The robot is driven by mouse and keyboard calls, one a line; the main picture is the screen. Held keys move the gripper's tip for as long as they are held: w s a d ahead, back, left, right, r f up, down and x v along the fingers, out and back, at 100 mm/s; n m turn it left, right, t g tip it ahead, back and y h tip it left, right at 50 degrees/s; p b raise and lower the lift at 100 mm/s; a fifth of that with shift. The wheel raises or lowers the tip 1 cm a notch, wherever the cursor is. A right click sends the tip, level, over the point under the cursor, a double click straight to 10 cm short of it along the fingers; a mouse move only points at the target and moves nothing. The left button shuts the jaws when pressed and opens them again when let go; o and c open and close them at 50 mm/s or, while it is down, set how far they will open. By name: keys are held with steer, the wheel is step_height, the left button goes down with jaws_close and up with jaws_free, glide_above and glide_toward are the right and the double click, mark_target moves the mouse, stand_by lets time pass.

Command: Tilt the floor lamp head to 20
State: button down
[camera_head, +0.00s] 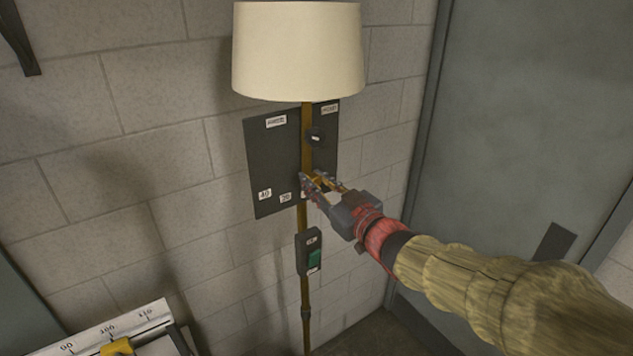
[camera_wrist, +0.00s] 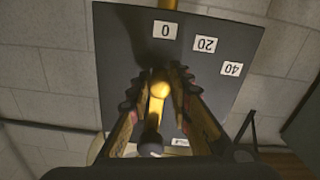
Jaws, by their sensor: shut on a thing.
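The floor lamp has a cream shade (camera_head: 298,50) on a brass pole (camera_head: 307,125). A dark panel (camera_head: 265,160) behind the pole carries white labels. In the wrist view the panel (camera_wrist: 120,50) shows 0 (camera_wrist: 165,30), 20 (camera_wrist: 204,44) and 40 (camera_wrist: 231,68), upside down. A brass lever (camera_wrist: 155,115) with a rounded end runs from a black pivot (camera_wrist: 150,149) and points about at 0. My gripper (camera_head: 314,179) is shut on this lever, and its jaws (camera_wrist: 158,85) sit on both sides of it. In the head view the gripper hides most of the lever.
A black switch box with a green button (camera_head: 314,257) is on the pole below my gripper. A grey door (camera_head: 520,110) is at the right. A white numbered scale with a yellow slider (camera_head: 117,347) is at the lower left. A block wall (camera_head: 150,150) stands behind.

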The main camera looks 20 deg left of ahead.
steer(key=s+m, duration=0.1)
steer(key=a+m, duration=0.1)
steer(key=s+a+m, duration=0.1)
steer(key=shift+s+a+r+m+p, duration=0.15)
steer(key=shift+s+r+m+p, duration=0.15)
steer(key=shift+p, duration=0.05)
